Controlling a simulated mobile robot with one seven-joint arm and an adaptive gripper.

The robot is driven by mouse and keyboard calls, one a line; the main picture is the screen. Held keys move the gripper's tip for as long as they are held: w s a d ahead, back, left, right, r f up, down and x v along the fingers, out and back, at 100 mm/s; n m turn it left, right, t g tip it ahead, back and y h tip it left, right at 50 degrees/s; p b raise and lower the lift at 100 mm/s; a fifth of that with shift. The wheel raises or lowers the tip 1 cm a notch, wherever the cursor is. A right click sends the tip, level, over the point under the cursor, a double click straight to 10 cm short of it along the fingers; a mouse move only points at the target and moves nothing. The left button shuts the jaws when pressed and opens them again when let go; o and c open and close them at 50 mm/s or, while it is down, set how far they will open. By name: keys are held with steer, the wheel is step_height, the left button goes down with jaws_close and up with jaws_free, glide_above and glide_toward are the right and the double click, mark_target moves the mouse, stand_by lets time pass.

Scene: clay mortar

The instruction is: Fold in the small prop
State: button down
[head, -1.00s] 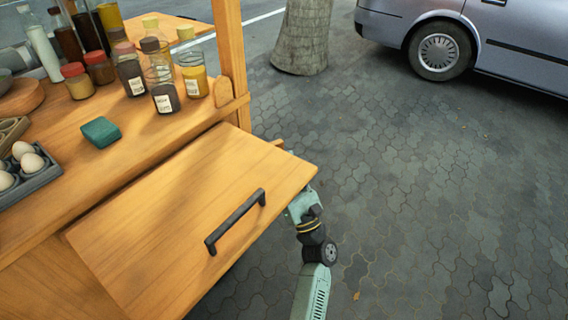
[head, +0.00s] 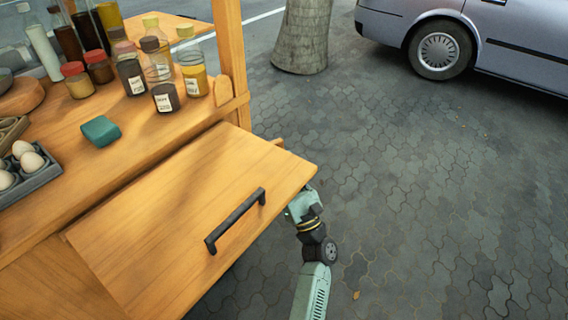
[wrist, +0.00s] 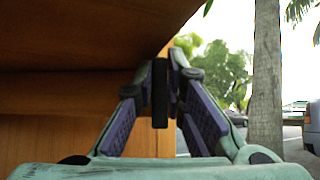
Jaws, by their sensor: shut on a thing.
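A wooden flap (head: 165,235) with a black bar handle (head: 235,220) sticks out from the front of the wooden stall. My gripper shows in the wrist view (wrist: 160,72), under the flap's right side. Its fingers are closed in on a narrow dark upright piece (wrist: 160,95), which looks like the small prop. The prop's ends and its joint to the stall are hard to make out. In the head view the flap hides the fingertips and the prop; only my wrist shows beside the flap's right edge.
A wooden post (head: 229,45) rises at the counter's right end. Open paving (head: 420,190) lies to the right, with a tree trunk (head: 304,35) and a parked car (head: 480,35) behind.

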steer(key=w+a+n+g+y+b, duration=0.4)
steer(key=w+a+g+y+b, duration=0.3)
steer(key=w, duration=0.6)
steer(key=shift+w+a+b, duration=0.25)
steer(key=shift+a+b, duration=0.45)
steer(key=shift+a, duration=0.5)
steer(key=c, duration=1.9)
jaws_free()
steer(key=shift+a, duration=0.2)
steer(key=shift+d, duration=0.15)
steer(key=v, duration=1.2)
steer(key=shift+f, duration=0.1)
